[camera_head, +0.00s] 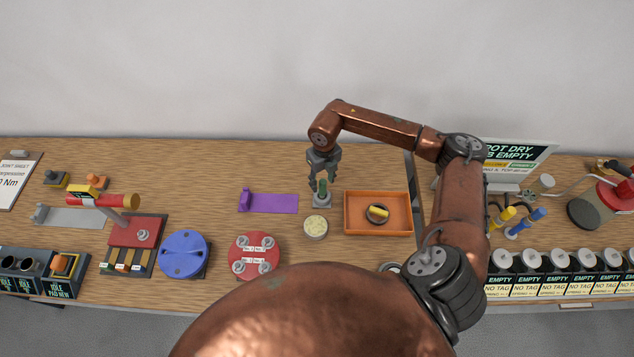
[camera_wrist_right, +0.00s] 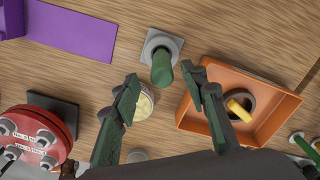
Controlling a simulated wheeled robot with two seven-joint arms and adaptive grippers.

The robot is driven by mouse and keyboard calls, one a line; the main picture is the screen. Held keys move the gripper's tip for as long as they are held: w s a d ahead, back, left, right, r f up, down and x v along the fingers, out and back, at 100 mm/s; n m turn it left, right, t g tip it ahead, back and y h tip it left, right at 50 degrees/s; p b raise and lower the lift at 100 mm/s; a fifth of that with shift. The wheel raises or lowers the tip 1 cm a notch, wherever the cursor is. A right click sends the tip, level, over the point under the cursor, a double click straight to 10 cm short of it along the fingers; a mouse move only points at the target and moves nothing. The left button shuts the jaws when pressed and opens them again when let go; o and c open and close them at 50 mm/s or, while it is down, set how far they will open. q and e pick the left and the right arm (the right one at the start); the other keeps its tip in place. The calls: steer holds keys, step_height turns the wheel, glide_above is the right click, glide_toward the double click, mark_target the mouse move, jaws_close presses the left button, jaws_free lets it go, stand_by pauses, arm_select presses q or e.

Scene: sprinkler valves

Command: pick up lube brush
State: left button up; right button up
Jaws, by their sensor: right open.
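The lube brush, as far as I can tell, is the green upright handle (camera_head: 322,187) standing in a small grey square base on the wooden bench. In the right wrist view the green handle (camera_wrist_right: 162,68) shows end-on, its base (camera_wrist_right: 162,45) under it. My right gripper (camera_head: 322,178) points down just above the handle. In the wrist view its two green-grey fingers (camera_wrist_right: 160,78) are apart, one on each side of the handle's line, with nothing held between them. The brush's bristles are hidden. My left gripper is not in view.
A round cream-topped pot (camera_head: 316,227) stands just in front of the brush. An orange tray (camera_head: 350,224) holding a ring with a yellow piece lies to the right. A purple holder (camera_head: 270,202) lies to the left, a red disc with bolts (camera_head: 254,256) front left.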

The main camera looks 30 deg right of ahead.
mark_target(322, 188)
steer(key=shift+s+d+f+p, duration=0.15)
steer(key=shift+s+f+p, duration=0.25)
steer(key=shift+s+f, duration=0.25)
steer(key=f, duration=0.1)
steer(key=w+f, duration=0.1)
steer(key=f, duration=0.1)
steer(key=shift+w+p, duration=0.25)
steer(key=shift+p, duration=0.1)
steer(key=shift+w+f, duration=0.4)
steer(key=shift+f, duration=0.25)
steer(key=shift+s, duration=0.3)
steer(key=shift+s+r, duration=0.1)
steer(key=shift+s, duration=0.15)
steer(key=shift+w+f, duration=0.2)
steer(key=shift+w, duration=0.15)
steer(key=c, duration=0.4)
steer(key=shift+s+r, duration=0.15)
steer(key=shift+s, duration=0.1)
steer(key=c, duration=0.5)
steer(key=shift+c, duration=0.7)
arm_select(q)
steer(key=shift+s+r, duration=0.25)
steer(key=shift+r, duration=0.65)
arm_select(e)
steer(key=shift+w, duration=0.15)
jaws_close()
